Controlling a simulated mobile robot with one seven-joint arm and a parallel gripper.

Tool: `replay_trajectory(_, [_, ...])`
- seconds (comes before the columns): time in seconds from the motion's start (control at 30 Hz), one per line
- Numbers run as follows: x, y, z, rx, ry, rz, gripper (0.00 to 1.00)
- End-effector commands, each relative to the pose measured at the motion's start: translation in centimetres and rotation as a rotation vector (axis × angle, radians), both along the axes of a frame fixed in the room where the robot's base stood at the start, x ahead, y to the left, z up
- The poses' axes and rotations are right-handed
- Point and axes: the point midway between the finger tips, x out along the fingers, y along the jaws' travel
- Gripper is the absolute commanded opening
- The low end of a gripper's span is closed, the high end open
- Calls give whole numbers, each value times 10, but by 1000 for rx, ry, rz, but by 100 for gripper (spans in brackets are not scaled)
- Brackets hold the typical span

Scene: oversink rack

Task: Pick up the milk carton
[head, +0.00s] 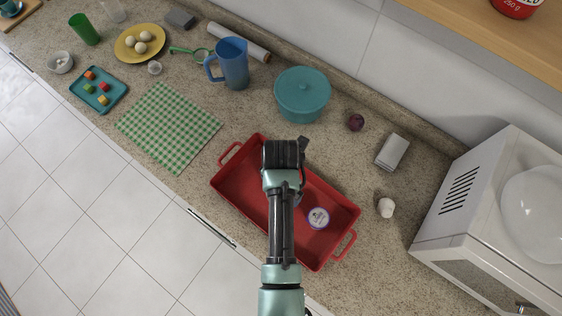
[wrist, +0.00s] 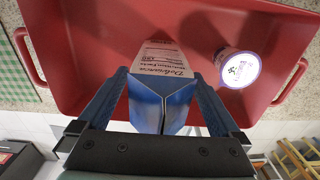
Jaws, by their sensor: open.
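The milk carton (wrist: 162,105), blue and white with printed text on its pale side, is in the red tray (wrist: 80,85). In the wrist view its blue folded top points toward me. My gripper (wrist: 161,82) is open, with one finger on each side of the carton; I cannot tell whether either touches it. In the head view my arm reaches over the red tray (head: 238,185) and hides the fingers and nearly all of the carton.
A white tub with a purple rim (head: 318,218) stands in the tray, right of the carton. A teal pot (head: 302,94) and blue pitcher (head: 233,64) stand behind the tray. A white microwave (head: 470,215) is at the right. A green checked cloth (head: 168,127) lies left.

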Motion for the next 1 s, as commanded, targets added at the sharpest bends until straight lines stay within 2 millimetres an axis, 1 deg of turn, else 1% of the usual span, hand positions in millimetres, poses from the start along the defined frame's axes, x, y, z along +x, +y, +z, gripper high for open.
replay_trajectory(0.13, [0,0,0,0,0,0,100])
replay_trajectory(0.17, [0,0,0,0,0,0,96])
replay_trajectory(0.2, [0,0,0,0,0,0,89])
replay_trajectory(0.27, [0,0,0,0,0,0,78])
replay_trajectory(0.3, [0,0,0,0,0,0,71])
replay_trajectory(0.37, [0,0,0,0,0,0,60])
replay_trajectory(0.4, [0,0,0,0,0,0,53])
replay_trajectory(0.47, [0,0,0,0,0,0,42])
replay_trajectory(0.5, [0,0,0,0,0,0,35])
replay_trajectory(0.7, [0,0,0,0,0,0,0])
replay_trajectory(1.0, [1,0,2,0,-2,0,0])
